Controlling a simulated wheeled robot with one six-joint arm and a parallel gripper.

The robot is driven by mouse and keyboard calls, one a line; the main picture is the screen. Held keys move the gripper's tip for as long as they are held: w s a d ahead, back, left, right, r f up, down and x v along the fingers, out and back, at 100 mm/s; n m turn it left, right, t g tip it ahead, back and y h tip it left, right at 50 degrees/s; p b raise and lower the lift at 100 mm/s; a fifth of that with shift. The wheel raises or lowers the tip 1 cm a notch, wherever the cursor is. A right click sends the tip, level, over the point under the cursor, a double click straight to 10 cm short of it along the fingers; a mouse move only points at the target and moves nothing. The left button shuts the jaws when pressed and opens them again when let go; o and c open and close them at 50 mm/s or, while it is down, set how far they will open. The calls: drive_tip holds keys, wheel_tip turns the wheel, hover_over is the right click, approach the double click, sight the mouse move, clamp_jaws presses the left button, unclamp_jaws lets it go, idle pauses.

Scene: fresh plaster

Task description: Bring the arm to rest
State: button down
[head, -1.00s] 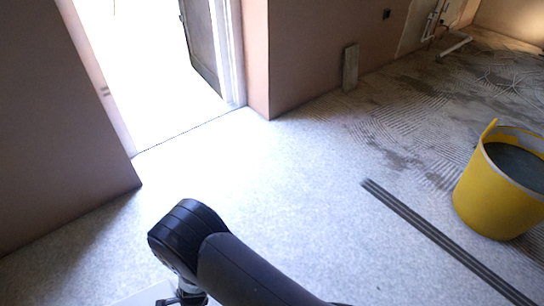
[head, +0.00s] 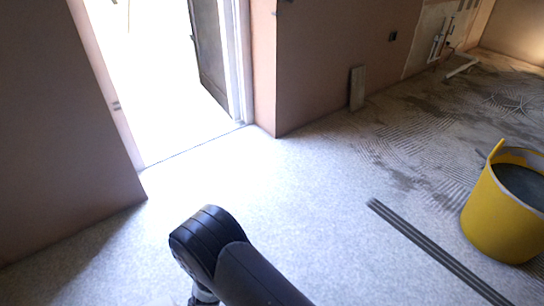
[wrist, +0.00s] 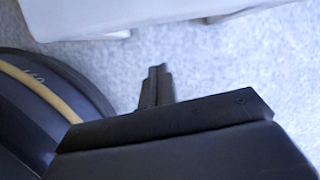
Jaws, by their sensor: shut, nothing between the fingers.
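My arm (head: 237,262) shows at the bottom of the head view, folded low with its dark elbow or wrist joint bent downward. The gripper itself is below the frame there. In the wrist view my gripper (wrist: 156,86) points out over the pale speckled floor (wrist: 215,75), its two dark fingers together with nothing between them. My own wheel and a pale part of my body show close beside the gripper.
A yellow bucket (head: 494,217) with grey contents stands at the right. A long dark metal strip (head: 435,252) lies on the floor left of it. A short board (head: 357,89) leans on the wall. An open doorway (head: 170,85) is at the upper left. The middle floor is clear.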

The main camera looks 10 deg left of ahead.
drive_tip(key=p+v, duration=0.4)
drive_tip(key=v, duration=0.5)
drive_tip(key=s+a+f+b, duration=0.4)
drive_tip(key=s+f, duration=0.1)
drive_tip(key=f, duration=0.4)
drive_tip(key=w+d+r+p, duration=0.2)
drive_tip(key=w+d+r, duration=0.1)
drive_tip(key=w+d, duration=2)
drive_tip(key=shift+w+d, duration=0.25)
drive_tip(key=shift+w, duration=1.65)
